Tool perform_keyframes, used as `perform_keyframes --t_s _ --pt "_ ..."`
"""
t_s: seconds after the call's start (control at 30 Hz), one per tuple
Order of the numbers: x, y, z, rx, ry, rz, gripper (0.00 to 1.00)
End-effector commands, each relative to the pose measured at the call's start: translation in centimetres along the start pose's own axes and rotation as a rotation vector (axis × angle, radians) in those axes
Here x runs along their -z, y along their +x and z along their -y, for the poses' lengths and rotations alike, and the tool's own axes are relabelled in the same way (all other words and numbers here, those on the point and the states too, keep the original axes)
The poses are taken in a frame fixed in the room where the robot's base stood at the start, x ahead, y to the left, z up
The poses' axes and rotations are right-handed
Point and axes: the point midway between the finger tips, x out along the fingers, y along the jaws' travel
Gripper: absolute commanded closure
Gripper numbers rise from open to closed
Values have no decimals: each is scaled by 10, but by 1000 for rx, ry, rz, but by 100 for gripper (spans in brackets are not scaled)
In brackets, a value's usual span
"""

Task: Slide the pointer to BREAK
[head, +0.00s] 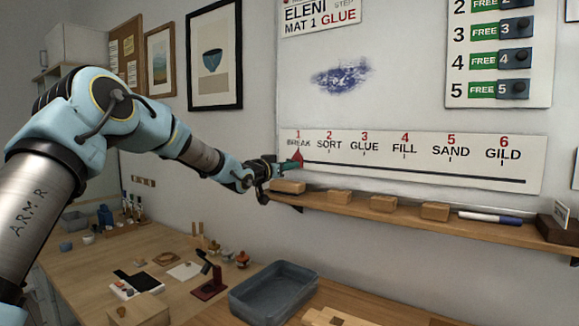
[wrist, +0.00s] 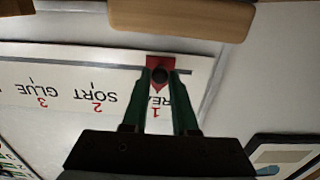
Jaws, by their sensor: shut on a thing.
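The white step strip (head: 400,172) hangs on the wall, with BREAK, SORT, GLUE, FILL, SAND and GILD in a row above a dark track. The red pointer (head: 299,157) stands at the left end of the track, at BREAK under the number 1. My gripper (head: 290,165) is at that end of the strip, shut on the pointer. In the wrist view the strip is upside down. There my gripper's green fingers (wrist: 158,98) close on the dark round knob of the red pointer (wrist: 160,61), and they partly cover the word BREAK.
A wooden shelf (head: 345,205) runs just below the strip, with several wooden blocks (head: 383,204) and a marker (head: 489,217) on it. A grey bin (head: 273,292) and small tools stand on the table below. The track right of the pointer is clear.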

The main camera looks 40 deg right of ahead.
Motion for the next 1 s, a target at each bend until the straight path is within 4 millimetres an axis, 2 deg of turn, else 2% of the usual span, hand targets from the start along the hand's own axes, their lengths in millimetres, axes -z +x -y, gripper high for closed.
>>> perform_keyframes --t_s 0.1,0.13,0.37,0.6,0.73,0.87,1.0 --pt "1 -1 7 10 1 -2 100" --pt "1 -1 7 10 1 -2 70" --pt "1 -1 6 9 1 -2 44" --pt "1 -1 4 6 1 -2 44" --pt "0 -8 4 6 1 -2 44" --pt "-2 -27 5 8 3 -2 44" --pt "-3 -56 5 9 4 -2 44"
